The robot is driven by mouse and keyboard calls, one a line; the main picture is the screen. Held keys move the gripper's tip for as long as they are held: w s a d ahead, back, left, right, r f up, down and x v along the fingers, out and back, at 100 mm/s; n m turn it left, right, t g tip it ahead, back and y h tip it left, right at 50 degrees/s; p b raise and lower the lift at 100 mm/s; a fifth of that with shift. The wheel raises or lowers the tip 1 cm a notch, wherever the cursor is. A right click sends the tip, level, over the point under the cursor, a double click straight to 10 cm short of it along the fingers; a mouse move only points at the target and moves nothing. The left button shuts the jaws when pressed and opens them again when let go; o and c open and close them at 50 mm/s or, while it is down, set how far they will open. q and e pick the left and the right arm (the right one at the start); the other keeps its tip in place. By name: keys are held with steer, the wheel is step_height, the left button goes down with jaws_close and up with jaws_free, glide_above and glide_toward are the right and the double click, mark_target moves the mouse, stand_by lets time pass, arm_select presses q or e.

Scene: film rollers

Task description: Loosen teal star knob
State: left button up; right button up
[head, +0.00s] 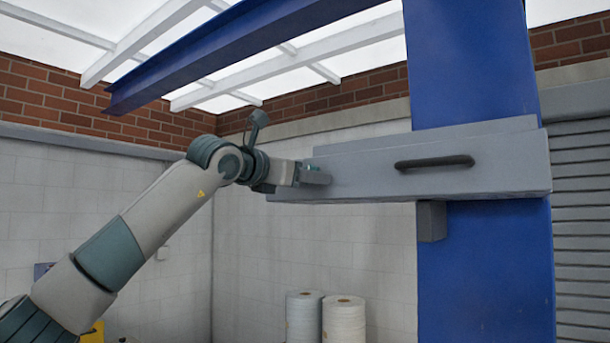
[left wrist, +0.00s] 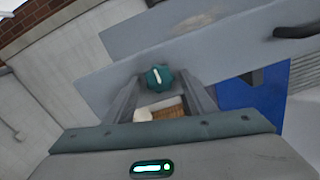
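The teal star knob (left wrist: 158,77) has a white line across its face and sits on the grey panel (head: 380,175). In the left wrist view it lies between the two fingertips of my left gripper (left wrist: 159,80). The fingers are apart, with a narrow gap showing on each side of the knob. In the head view my left gripper (head: 312,175) is at the left end of the panel, and only a small teal patch of the knob shows there. My right gripper is in neither view.
The panel is in front of a blue column (head: 485,270) and carries a dark handle (head: 435,162) right of the gripper. A grey block (head: 432,221) hangs below it. Two film rolls (head: 343,318) stand lower down. A blue beam (head: 230,45) runs overhead.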

arm_select(q)
steer(key=c, duration=0.8)
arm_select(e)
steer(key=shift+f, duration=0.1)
